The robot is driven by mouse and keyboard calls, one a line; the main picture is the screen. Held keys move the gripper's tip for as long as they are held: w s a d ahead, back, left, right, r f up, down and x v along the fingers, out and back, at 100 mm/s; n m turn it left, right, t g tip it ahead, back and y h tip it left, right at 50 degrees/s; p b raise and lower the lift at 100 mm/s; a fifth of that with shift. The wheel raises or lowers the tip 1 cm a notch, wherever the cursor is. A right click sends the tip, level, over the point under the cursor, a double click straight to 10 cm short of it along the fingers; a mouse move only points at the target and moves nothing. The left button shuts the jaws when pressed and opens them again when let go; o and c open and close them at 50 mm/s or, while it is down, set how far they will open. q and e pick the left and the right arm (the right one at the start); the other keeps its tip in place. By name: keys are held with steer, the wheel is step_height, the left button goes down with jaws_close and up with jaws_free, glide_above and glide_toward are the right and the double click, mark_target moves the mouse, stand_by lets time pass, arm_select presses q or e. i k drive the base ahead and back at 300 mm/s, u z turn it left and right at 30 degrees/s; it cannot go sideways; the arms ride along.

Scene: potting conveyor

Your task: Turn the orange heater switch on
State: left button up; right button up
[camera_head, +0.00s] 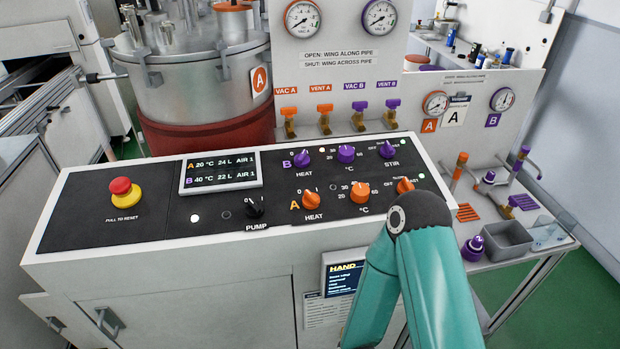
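The orange heater switch (312,201) is a knob in the lower row of the black control panel, between an orange "A" and the orange °C knob, with "HEAT" printed below it. Its pointer appears to be turned up and left toward the "0" mark. Nothing touches it. A teal arm of mine rises from the bottom right, and its dark elbow joint stands in front of the panel's right corner, close to the orange stir knob (404,186). Neither gripper shows in this view.
Nearby are the orange °C knob (361,191), the purple heat knob (302,157), the black pump knob (254,206) and a red emergency button (121,186). A display (221,171) reads A 20 °C, B 40 °C. Valve handles (325,116) stand behind the panel.

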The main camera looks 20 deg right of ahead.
mark_target(311, 200)
steer(key=z, duration=1.7)
steer(key=i, duration=0.1)
steer(key=u, duration=2.65)
steer(key=k, duration=0.7)
steer(key=z, duration=0.85)
